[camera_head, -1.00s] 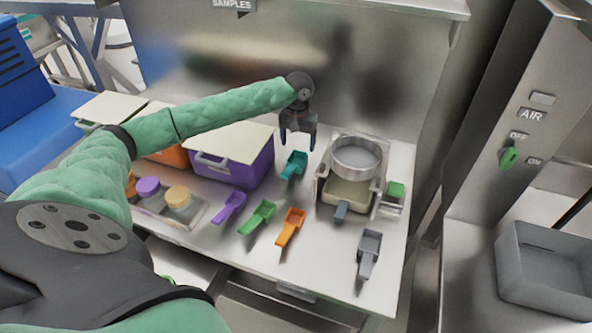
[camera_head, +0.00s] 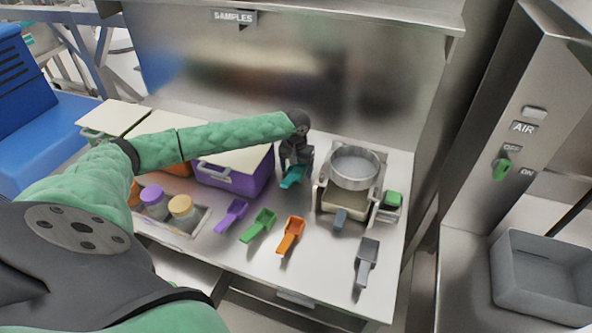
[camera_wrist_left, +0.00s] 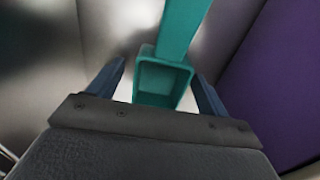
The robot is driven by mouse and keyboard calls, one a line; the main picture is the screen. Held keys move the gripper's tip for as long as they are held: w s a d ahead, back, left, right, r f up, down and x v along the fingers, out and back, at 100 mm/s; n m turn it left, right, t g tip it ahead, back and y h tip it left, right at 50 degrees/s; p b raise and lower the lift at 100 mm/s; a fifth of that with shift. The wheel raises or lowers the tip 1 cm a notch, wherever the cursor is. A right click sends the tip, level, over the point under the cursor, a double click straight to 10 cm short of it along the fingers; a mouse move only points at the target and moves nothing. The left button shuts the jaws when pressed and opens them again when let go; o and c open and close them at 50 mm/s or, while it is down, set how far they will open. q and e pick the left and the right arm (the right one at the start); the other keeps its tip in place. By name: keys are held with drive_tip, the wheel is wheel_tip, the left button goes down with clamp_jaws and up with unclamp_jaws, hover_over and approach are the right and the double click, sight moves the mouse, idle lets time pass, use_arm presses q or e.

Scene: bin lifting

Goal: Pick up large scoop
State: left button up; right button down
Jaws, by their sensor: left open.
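Several scoops lie on the steel bench. A teal scoop (camera_head: 292,180) is at the back, directly beneath my left gripper (camera_head: 295,160). Purple (camera_head: 231,215), green (camera_head: 258,225), orange (camera_head: 291,235) and grey (camera_head: 366,262) scoops lie nearer the front; the views do not make clear which is the large one. In the left wrist view the teal scoop (camera_wrist_left: 163,82) shows between the two open, dark fingers, its handle rising to the upper right. I cannot see whether the fingers touch it. My right gripper is not in view.
A purple bin (camera_head: 235,182) with a pale lid stands close left of my left gripper. A balance (camera_head: 345,200) with a round metal pan (camera_head: 355,167) stands to the right. Jars (camera_head: 181,207) sit in a tray at front left.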

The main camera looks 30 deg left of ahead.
use_arm(q)
drive_tip(key=shift+f, duration=0.25)
drive_tip(key=shift+c, duration=0.5)
drive_tip(key=c, duration=1)
